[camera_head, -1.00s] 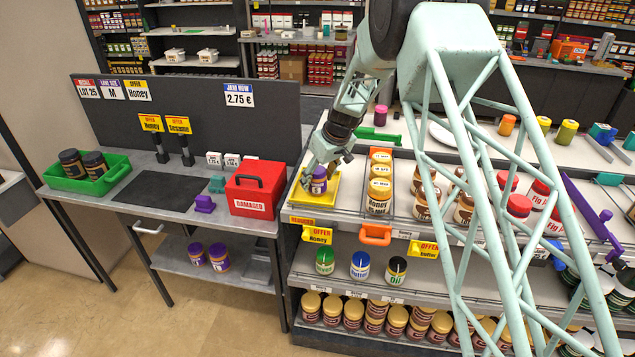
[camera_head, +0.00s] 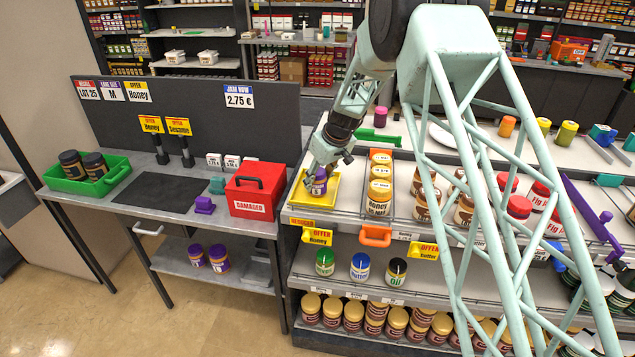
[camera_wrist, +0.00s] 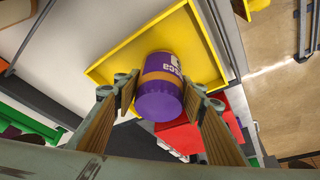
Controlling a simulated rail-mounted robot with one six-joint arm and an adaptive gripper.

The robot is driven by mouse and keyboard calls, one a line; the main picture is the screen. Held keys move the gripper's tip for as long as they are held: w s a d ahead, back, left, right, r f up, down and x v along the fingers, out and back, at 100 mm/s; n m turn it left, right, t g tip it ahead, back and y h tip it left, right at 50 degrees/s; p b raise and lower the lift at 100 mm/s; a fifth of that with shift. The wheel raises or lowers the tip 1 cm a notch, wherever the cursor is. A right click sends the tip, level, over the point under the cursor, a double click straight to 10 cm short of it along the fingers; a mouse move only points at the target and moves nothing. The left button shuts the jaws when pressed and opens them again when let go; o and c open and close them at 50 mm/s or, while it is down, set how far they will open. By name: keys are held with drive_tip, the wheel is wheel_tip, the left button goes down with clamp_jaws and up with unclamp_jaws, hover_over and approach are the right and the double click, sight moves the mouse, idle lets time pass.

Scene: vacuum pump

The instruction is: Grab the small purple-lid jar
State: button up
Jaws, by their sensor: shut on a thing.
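The small purple-lid jar (camera_head: 319,187) stands over the yellow tray (camera_head: 327,202) at the left end of the upper shelf. In the wrist view the jar (camera_wrist: 160,88) shows its purple lid toward me and a gold and purple label. My gripper (camera_head: 318,172) comes down from above and is shut on the jar. In the wrist view its two fingers (camera_wrist: 158,105) are on either side of the lid. The yellow tray (camera_wrist: 98,73) lies behind the jar; I cannot tell whether the jar touches its floor.
Honey jars (camera_head: 379,197) stand in a row just right of the tray. A red box (camera_head: 256,188) marked damaged and a green crate (camera_head: 87,178) are on the left table. A dark mat (camera_head: 160,190) lies clear between them. Two more purple-lid jars (camera_head: 208,256) stand on the lower shelf.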

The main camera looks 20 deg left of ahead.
drive_tip(key=shift+r, duration=0.15)
drive_tip(key=shift+r, duration=1.7)
drive_tip(key=s+d+b, duration=0.1)
drive_tip(key=s+d, duration=0.1)
drive_tip(key=d, duration=0.2)
drive_tip(key=s+d+r+b, duration=0.1)
drive_tip(key=s+d, duration=0.2)
drive_tip(key=d, duration=0.2)
drive_tip(key=s+d+b, duration=0.1)
drive_tip(key=s+d, duration=0.2)
drive_tip(key=d, duration=0.1)
drive_tip(key=shift+s+d+r, duration=0.15)
drive_tip(key=shift+s+d, duration=0.05)
drive_tip(key=shift+d, duration=0.1)
